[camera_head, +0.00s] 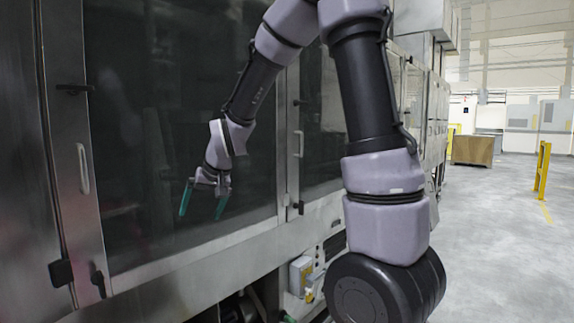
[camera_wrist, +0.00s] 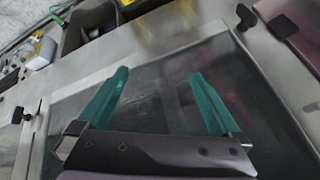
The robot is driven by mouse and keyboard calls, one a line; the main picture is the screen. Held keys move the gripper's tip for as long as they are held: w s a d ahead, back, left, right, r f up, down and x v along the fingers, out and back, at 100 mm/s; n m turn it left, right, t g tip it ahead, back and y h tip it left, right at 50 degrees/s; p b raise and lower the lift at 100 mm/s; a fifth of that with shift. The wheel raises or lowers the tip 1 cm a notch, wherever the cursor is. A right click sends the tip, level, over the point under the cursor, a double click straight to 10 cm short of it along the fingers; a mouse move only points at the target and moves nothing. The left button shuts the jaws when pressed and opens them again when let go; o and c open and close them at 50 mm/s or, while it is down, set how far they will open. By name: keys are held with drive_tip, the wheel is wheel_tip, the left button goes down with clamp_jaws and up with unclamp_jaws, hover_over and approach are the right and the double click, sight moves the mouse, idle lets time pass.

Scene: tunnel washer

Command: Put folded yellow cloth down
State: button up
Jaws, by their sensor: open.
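My gripper (camera_head: 203,201) hangs in front of the washer's dark glass door (camera_head: 140,120) in the head view, with its two teal fingers pointing down and spread apart. In the wrist view my gripper (camera_wrist: 160,100) is also open, and nothing is between its fingers. The glass door panel (camera_wrist: 160,125) with its metal frame lies beyond the fingers. No folded yellow cloth shows in either view.
The washer's metal frame (camera_head: 190,268) runs along the left, with door handles (camera_head: 83,168) and black latches. A yellow-grey switch box (camera_head: 301,275) is mounted low. On the right are clear floor (camera_head: 495,240), a yellow post (camera_head: 542,170) and a brown box (camera_head: 472,151).

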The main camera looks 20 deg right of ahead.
drive_tip(key=s+d+r+m+t, duration=0.1)
drive_tip(key=s+d+r+m, duration=0.1)
drive_tip(key=s+d+r, duration=0.5)
drive_tip(key=s+d+r+m+h, duration=0.1)
drive_tip(key=s+d+r, duration=0.6)
drive_tip(key=s, duration=0.7)
drive_tip(key=shift+s+d+r+m+t, duration=0.2)
drive_tip(key=shift+d+r+m+t, duration=0.2)
drive_tip(key=shift+d, duration=0.3)
